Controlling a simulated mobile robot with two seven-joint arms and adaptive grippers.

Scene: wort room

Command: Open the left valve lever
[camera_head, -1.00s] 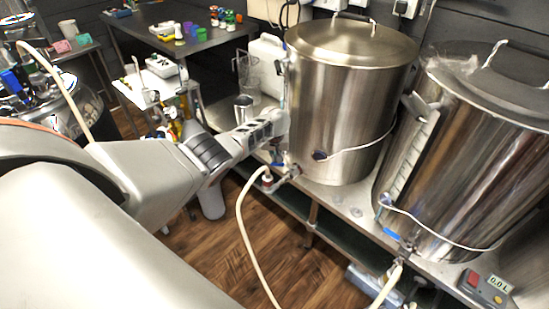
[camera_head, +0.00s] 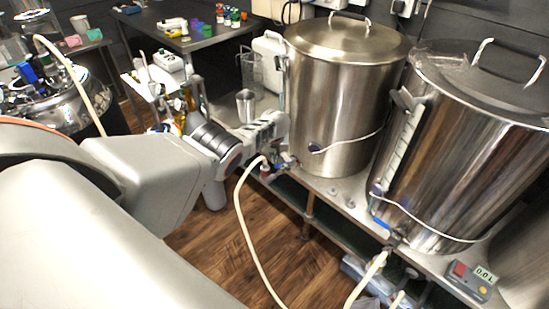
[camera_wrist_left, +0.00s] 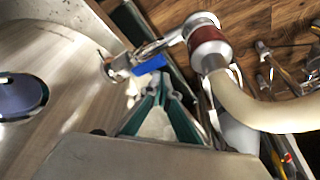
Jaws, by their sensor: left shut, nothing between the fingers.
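The left valve sits low on the front of the left steel kettle (camera_head: 335,95). Its blue lever (camera_wrist_left: 150,65) shows clearly in the left wrist view, beside metal fittings. In the head view, my wrist and gripper partly cover the valve. My left gripper (camera_wrist_left: 162,84) is shut and empty, with its teal fingers meeting just below the blue lever in the picture. I cannot tell whether the fingertips touch the lever. My right gripper is in neither view.
A pale hose (camera_head: 243,215) hangs from the left valve; its thick end (camera_wrist_left: 255,108) curves close on the right in the wrist view. A second kettle (camera_head: 465,150) with its own blue lever (camera_head: 382,224) stands to the right. A metal cup (camera_head: 245,105) stands behind my wrist.

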